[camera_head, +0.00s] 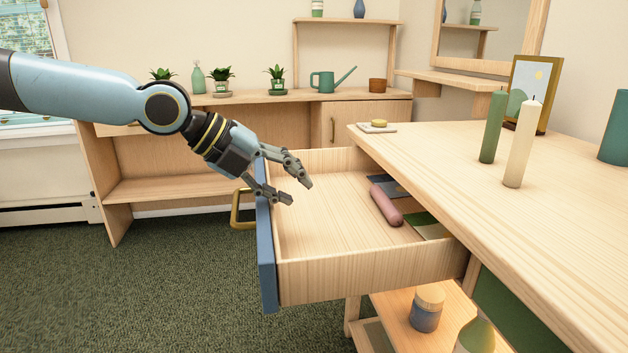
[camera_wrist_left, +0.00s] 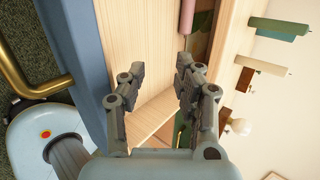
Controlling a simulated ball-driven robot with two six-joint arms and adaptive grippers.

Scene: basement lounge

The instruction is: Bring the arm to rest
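My left gripper (camera_head: 299,191) is above the front part of the pulled-out drawer (camera_head: 350,278), near its blue front panel (camera_head: 266,240). Its fingers are spread and nothing is between them. In the left wrist view the open gripper (camera_wrist_left: 155,85) shows over the bare wooden drawer floor. My left arm (camera_head: 85,95) reaches in from the left. My right gripper is not in view.
In the drawer lie a pink cylindrical object (camera_head: 386,206) and flat dark and green items. A brass handle (camera_head: 240,210) is on the drawer front. Green (camera_head: 492,128) and cream (camera_head: 522,145) candles stand on the tabletop (camera_head: 450,165). Carpet at lower left is clear.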

